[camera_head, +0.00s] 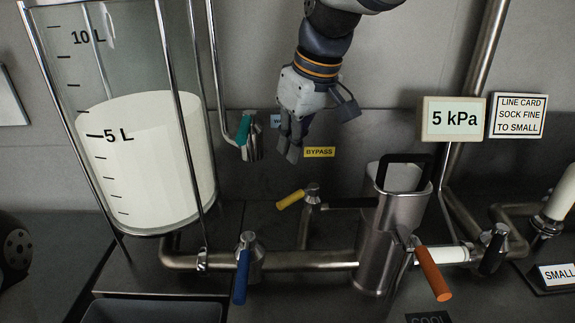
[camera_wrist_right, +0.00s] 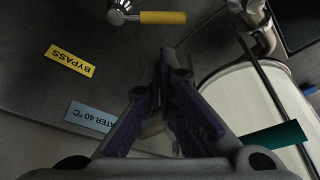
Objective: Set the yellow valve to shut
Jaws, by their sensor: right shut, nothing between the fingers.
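The yellow valve handle (camera_head: 290,200) sits on a steel valve body (camera_head: 312,192) above the main pipe in the head view. The handle points left and slightly down, away from the body. In the right wrist view the yellow handle (camera_wrist_right: 163,17) shows at the top, level, with its steel body to its left. My right gripper (camera_head: 289,150) is shut and empty, above the handle and apart from it. Its fingers (camera_wrist_right: 163,80) point toward the handle's side of the wrist view. My left gripper does not show.
A yellow BYPASS label (camera_head: 319,152) is on the wall right of my gripper. A teal handle (camera_head: 244,130) is to the left. Blue (camera_head: 241,276) and orange (camera_head: 433,273) handles stand along the front pipe. A steel canister (camera_head: 388,235) stands right of the yellow valve; the tank (camera_head: 150,205) is left.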

